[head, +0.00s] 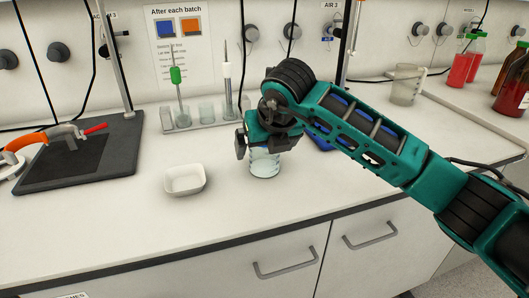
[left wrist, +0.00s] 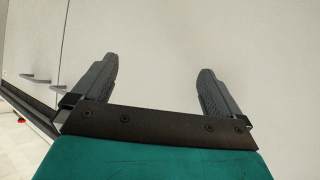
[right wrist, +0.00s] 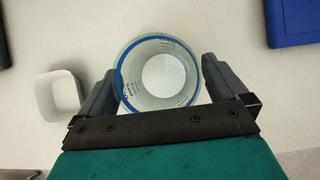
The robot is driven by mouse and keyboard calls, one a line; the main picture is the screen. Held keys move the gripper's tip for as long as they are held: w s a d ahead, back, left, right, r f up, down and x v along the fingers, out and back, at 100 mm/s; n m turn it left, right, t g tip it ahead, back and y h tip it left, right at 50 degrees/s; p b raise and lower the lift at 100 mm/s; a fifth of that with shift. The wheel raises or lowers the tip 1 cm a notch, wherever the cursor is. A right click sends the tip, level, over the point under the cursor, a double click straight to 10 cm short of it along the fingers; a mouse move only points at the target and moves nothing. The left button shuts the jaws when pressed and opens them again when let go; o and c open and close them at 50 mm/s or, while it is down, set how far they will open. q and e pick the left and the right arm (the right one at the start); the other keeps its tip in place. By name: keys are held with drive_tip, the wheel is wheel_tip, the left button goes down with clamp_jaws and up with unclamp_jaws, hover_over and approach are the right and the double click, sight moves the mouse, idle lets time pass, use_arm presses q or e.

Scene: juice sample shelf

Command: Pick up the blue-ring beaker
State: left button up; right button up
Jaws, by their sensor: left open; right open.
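The blue-ring beaker (right wrist: 162,72) is seen from above in the right wrist view, its blue rim up and its inside apparently empty. In the head view its lower glass part (head: 265,164) shows upright on the counter; its top is hidden by my right gripper. My right gripper (right wrist: 160,88) is open, with one finger on each side of the beaker; I cannot tell whether either finger touches the glass. In the head view the right gripper (head: 264,148) points down over the beaker. My left gripper (left wrist: 156,82) is open and empty in front of pale cabinet doors.
A small white dish (head: 184,179) stands left of the beaker, and it also shows in the right wrist view (right wrist: 46,98). A rack (head: 207,122) with glassware is behind. A blue object (head: 322,143) lies close right. The counter front is clear.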

drive_tip(key=shift+w+a+f, duration=0.1)
drive_tip(key=shift+w+f, duration=0.15)
drive_tip(key=shift+f, duration=0.15)
drive_tip(key=shift+r, duration=0.1)
drive_tip(key=c, duration=1.3)
drive_tip(key=shift+r, duration=0.2)
